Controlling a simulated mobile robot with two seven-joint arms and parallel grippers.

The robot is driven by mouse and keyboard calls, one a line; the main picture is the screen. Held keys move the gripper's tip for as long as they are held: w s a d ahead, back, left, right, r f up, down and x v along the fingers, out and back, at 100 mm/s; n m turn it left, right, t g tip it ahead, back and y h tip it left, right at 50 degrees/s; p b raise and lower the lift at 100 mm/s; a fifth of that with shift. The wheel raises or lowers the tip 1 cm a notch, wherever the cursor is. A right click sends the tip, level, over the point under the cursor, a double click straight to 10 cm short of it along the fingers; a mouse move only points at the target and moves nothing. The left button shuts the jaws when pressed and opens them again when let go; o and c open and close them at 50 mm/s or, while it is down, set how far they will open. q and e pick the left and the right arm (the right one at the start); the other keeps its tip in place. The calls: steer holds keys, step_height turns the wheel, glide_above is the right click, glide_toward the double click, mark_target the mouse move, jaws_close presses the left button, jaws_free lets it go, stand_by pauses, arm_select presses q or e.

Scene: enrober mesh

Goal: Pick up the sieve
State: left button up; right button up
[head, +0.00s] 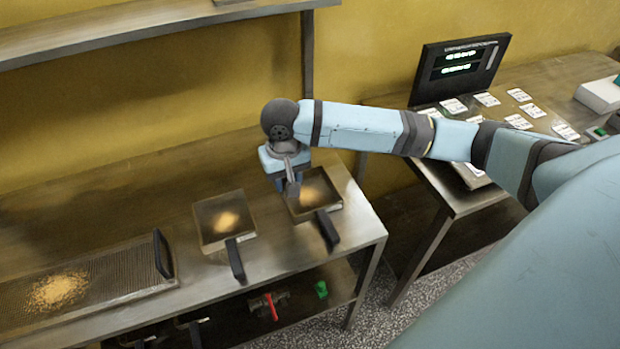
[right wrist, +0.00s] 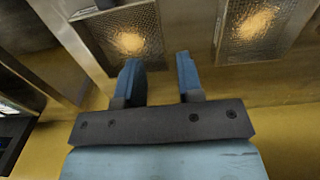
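Two square, shallow sieves with mesh floors and dark handles stand on the metal bench, each with a golden crumb pile. The right sieve (head: 331,196) is near the bench's right end; it also shows in the right wrist view (right wrist: 151,22). The left sieve (head: 212,212) stands beside it and shows at the right of the right wrist view (right wrist: 285,40). My right gripper (head: 291,186) hangs over the back-left part of the right sieve, partly hiding it. In the right wrist view its fingers (right wrist: 159,75) are apart with nothing between them. My left gripper is not in view.
A large mesh tray (head: 110,276) with a black handle and crumbs lies at the bench's left. A shelf (head: 150,25) runs above along the yellow wall. A red-handled item (head: 270,306) and a green item (head: 321,289) are below. A display (head: 460,68) and cards occupy the right table.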

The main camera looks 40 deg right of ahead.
mark_target(316, 207)
steer(key=f, duration=1.1)
steer(key=shift+s+d+p, duration=0.1)
steer(key=shift+s+p, duration=0.1)
steer(key=shift+p, duration=0.1)
steer(key=shift+c, duration=0.2)
jaws_close()
